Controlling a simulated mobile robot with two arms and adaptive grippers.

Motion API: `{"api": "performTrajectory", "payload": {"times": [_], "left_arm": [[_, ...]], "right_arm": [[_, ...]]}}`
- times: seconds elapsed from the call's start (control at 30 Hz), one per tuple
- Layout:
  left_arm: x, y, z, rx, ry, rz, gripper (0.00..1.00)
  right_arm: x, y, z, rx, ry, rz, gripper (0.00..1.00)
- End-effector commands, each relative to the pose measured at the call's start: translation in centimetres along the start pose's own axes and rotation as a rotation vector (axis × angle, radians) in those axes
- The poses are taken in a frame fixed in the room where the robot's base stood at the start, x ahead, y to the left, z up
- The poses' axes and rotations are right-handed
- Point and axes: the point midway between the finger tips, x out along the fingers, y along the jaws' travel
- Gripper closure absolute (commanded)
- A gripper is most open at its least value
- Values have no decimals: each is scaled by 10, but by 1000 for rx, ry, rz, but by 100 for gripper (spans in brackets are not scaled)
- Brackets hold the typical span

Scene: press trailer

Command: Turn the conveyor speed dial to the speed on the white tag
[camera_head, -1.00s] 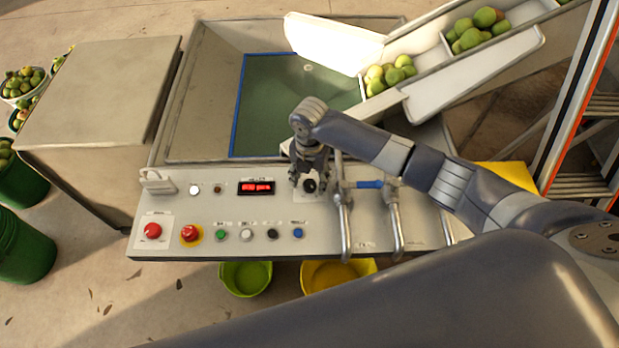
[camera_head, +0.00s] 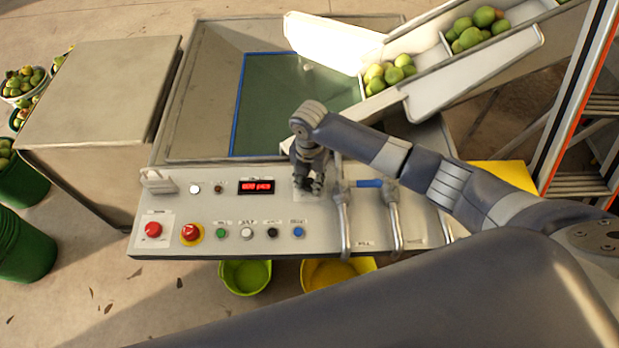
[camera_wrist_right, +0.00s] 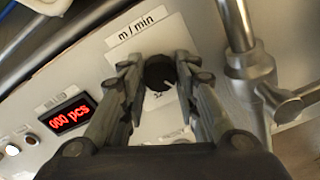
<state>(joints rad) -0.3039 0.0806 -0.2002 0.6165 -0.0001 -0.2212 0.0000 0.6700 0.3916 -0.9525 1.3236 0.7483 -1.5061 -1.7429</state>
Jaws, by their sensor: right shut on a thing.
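The black conveyor speed dial (camera_wrist_right: 158,74) sits on a white plate (camera_wrist_right: 150,32) marked "m/min" in the right wrist view. My right gripper (camera_wrist_right: 160,80) has its two fingers on either side of the dial and is shut on it. In the head view my right gripper (camera_head: 309,184) comes down on the control panel (camera_head: 160,215) and hides the dial. The dial's pale pointer line aims toward the lower right in the wrist view. Scale numbers are mostly hidden or too small to read. I cannot make out the white tag clearly. My left gripper is out of view.
A red display (camera_head: 257,187) reads "000 pcs" in the wrist view. Red stop buttons (camera_head: 153,230) and several coloured buttons (camera_head: 247,233) are on the panel. Metal pipes with a blue lever (camera_head: 369,184) stand close right of my gripper.

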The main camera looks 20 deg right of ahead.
Motion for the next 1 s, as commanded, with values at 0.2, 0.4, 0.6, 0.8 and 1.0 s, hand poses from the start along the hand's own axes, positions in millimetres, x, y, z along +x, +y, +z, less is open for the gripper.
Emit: {"api": "performTrajectory", "payload": {"times": [0.2, 0.4, 0.6, 0.8, 1.0], "left_arm": [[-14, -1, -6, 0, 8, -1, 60], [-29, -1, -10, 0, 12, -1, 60], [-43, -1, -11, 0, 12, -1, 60], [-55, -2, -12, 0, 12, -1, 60], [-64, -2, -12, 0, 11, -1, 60]], "right_arm": [[-3, 0, 0, 114, 2, -1, 95], [-4, 0, -1, 284, 3, 0, 95], [-4, 0, -1, 475, 3, -1, 95], [-4, 0, -1, 659, 3, -1, 95], [-3, 1, -1, 814, 2, 0, 95]]}}
